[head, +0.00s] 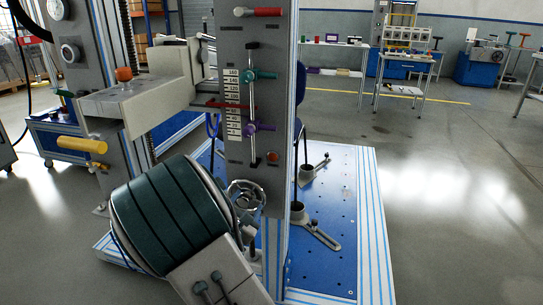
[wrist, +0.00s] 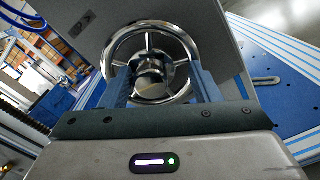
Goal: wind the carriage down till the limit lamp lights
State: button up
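The chrome handwheel (head: 246,196) is low on the front of the grey column (head: 260,60); it also shows in the wrist view (wrist: 108,42). My gripper (wrist: 162,72) is open, with its blue fingers either side of the wheel's hub. Finger contact is unclear. The carriage (head: 135,95) is a pale block left of the column. A red pointer (head: 228,105) lies near the middle of the numbered scale (head: 232,120). A round orange lamp (head: 272,157) low on the column looks dull, not glowing. In the head view my arm hides most of the gripper.
Teal (head: 262,75) and purple (head: 262,127) stops sit on a vertical rod on the column. A yellow cylinder (head: 82,145) juts out at left. The blue baseplate (head: 345,210) has clamps on it. Floor to the right is clear.

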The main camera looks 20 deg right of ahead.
jog(key=a, duration=0.1)
jog(key=s+a, duration=0.2)
jog(key=shift+a+r, duration=0.1)
jog(key=shift+a, duration=0.15)
jog(key=shift+d, duration=0.25)
jog(key=shift+a, duration=0.1)
jog(key=shift+s+f, duration=0.1)
jog(key=shift+f, duration=0.1)
jog(key=shift+f+m+b, duration=0.2)
jog(key=shift+m+b, duration=0.5)
jog(key=shift+b, duration=0.55)
jog(key=shift+r+m+b, duration=0.1)
jog(key=shift+m+b, duration=0.6)
jog(key=shift+b, duration=0.05)
jog(key=shift+r, duration=0.2)
